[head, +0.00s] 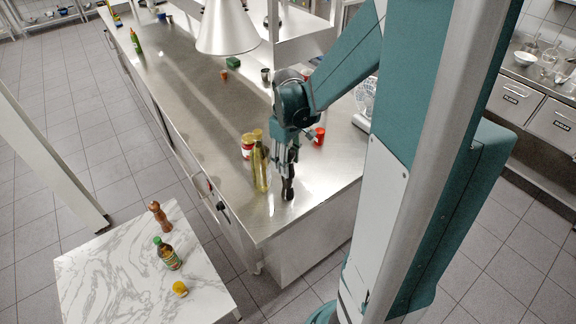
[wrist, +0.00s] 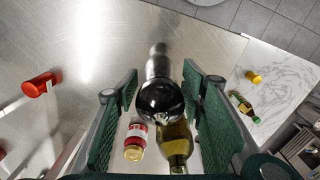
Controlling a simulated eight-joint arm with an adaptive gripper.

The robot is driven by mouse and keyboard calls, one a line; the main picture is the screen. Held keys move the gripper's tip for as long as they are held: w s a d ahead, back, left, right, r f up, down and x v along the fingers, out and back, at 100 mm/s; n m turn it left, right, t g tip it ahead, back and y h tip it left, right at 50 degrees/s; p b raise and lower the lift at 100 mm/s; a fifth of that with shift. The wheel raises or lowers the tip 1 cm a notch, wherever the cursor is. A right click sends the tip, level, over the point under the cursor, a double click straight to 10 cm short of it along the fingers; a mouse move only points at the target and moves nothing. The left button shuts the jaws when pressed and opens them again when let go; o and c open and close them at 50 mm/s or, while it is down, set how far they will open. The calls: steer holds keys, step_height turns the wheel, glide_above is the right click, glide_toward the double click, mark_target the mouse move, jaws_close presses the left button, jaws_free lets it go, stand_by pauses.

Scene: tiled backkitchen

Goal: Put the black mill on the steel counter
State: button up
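The black mill (head: 288,190) stands upright on the steel counter (head: 325,175), near its front end. In the wrist view the round dark top of the mill (wrist: 160,99) lies between the green finger pads, with a gap visible on either side. My gripper (head: 287,165) points down over the mill, and its fingers are open around the mill's top. The wrist view shows the open fingers of my gripper (wrist: 159,74). The mill's lower body is partly hidden by its own top in the wrist view.
An oil bottle (head: 261,165) and a red-and-white jar (head: 247,147) stand close left of the mill. A red can (head: 319,136) is behind right. A marble table (head: 100,270) at lower left holds a brown mill (head: 161,217), a green-capped bottle (head: 167,254) and a yellow item (head: 180,288).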

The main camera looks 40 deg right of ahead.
steer(key=shift+r, duration=4.8)
steer(key=shift+a, duration=0.1)
steer(key=s+a+r+m+t, duration=0.1)
steer(key=s+a+r+t, duration=0.1)
steer(key=s+a, duration=0.2)
steer(key=s+a+r+m+t, duration=0.1)
steer(key=s+a+r+t, duration=0.1)
steer(key=a, duration=0.8)
steer(key=s+a+r+m+t, duration=0.1)
steer(key=s+a+r+t, duration=0.2)
steer(key=s+a, duration=0.2)
steer(key=shift+s+a+r, duration=0.3)
steer(key=shift+s+a, duration=0.05)
steer(key=shift+a, duration=0.8)
